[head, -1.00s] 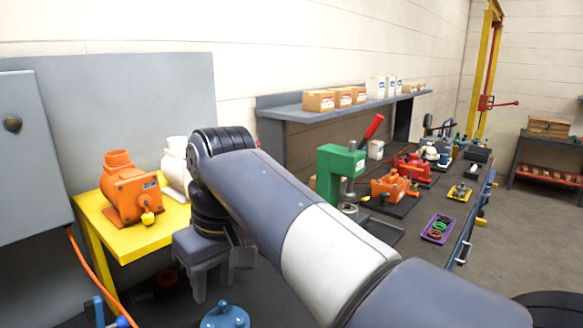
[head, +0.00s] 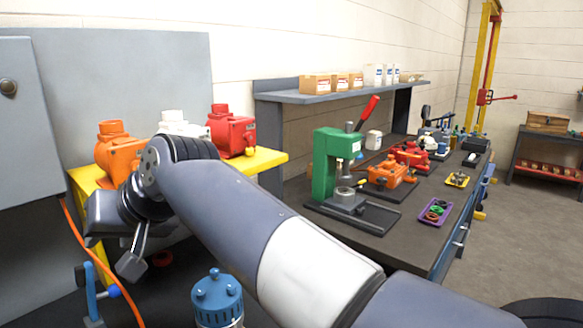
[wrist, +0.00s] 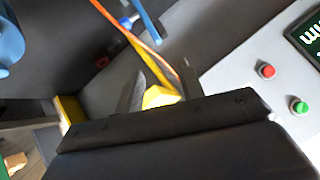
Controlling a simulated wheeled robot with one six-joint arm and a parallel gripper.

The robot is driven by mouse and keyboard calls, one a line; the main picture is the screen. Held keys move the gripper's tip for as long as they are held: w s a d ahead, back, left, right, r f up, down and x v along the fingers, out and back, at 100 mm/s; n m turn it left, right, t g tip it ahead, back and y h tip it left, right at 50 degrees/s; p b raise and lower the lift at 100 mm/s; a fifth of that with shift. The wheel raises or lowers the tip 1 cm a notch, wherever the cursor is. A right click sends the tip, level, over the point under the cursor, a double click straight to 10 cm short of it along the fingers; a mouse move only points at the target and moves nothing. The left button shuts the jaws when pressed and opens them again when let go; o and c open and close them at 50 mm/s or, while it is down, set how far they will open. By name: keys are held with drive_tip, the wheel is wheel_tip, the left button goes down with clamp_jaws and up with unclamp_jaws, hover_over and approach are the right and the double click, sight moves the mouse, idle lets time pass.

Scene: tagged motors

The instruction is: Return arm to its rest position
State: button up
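My arm reaches across the head view, and my gripper (head: 132,264) hangs at the left, in front of the yellow table. In the wrist view my gripper (wrist: 160,88) shows two grey fingers apart, with a yellow piece visible between them; I cannot tell exactly what that piece is, and nothing looks clamped. On the yellow table (head: 268,159) stand an orange motor (head: 112,150), a white motor (head: 172,122) and a red motor (head: 232,132). My arm hides part of the table and the lower parts of the orange and white motors.
A grey cabinet (head: 25,130) stands at the left, with an orange cable (head: 90,255) beside it. A blue-topped motor (head: 217,297) is low in front. The workbench (head: 420,190) at the right holds a green press (head: 325,160), orange and red units and a purple tray (head: 435,212).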

drive_tip(key=shift+a+r+y, duration=0.15)
drive_tip(key=shift+a+y, duration=0.1)
drive_tip(key=shift+y, duration=0.05)
